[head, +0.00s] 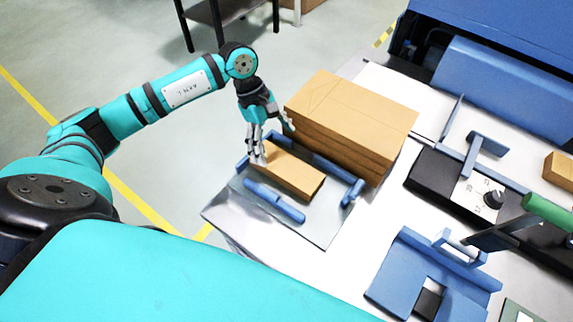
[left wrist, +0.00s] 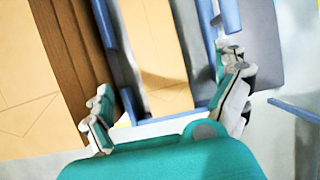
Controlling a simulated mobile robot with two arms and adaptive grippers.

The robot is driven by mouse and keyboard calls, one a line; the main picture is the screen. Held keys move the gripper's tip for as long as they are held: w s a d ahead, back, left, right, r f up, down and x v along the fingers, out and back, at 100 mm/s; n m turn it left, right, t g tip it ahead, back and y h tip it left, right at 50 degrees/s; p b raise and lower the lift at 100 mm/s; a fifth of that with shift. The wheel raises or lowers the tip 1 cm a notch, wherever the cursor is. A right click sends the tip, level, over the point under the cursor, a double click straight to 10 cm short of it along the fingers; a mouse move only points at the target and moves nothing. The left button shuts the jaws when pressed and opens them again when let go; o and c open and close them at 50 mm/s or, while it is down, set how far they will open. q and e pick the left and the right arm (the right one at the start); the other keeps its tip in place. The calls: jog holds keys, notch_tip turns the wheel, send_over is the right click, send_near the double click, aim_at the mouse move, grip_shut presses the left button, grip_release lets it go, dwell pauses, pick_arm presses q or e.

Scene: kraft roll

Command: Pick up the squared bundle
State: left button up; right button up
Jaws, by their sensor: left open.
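The squared bundle (head: 290,172) is a flat tan kraft block lying in a grey tray (head: 318,228) with blue rails. My left gripper (head: 265,140) is open at the bundle's far left end, pointing down. In the left wrist view the bundle (left wrist: 155,45) lies between the spread fingers of the gripper (left wrist: 168,108), and a shadow falls across its near end. I cannot tell whether either finger touches it. My right gripper is not in view.
A taller stack of kraft sheets (head: 350,120) stands close behind the tray; it fills the left side of the left wrist view (left wrist: 25,85). Blue rails (head: 273,201) border the bundle. A blue fixture (head: 400,272) and a black device with a knob (head: 440,180) stand to the right.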

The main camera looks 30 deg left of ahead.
aim_at(286, 165)
pick_arm(q)
jog(key=x, duration=0.3)
jog(key=shift+d+f+p, duration=0.2)
jog(key=shift+f+p, duration=0.15)
jog(key=shift+d+f+p, duration=0.15)
jog(key=shift+f+p, duration=0.15)
jog(key=p+x, duration=0.1)
jog(key=x, duration=0.2)
jog(key=shift+w+d+f, duration=0.1)
jog(key=shift+d+f, duration=0.1)
jog(key=shift+f, duration=0.05)
jog(key=shift+d+f, duration=0.1)
jog(key=shift+f, duration=0.3)
jog(key=c, duration=1.5)
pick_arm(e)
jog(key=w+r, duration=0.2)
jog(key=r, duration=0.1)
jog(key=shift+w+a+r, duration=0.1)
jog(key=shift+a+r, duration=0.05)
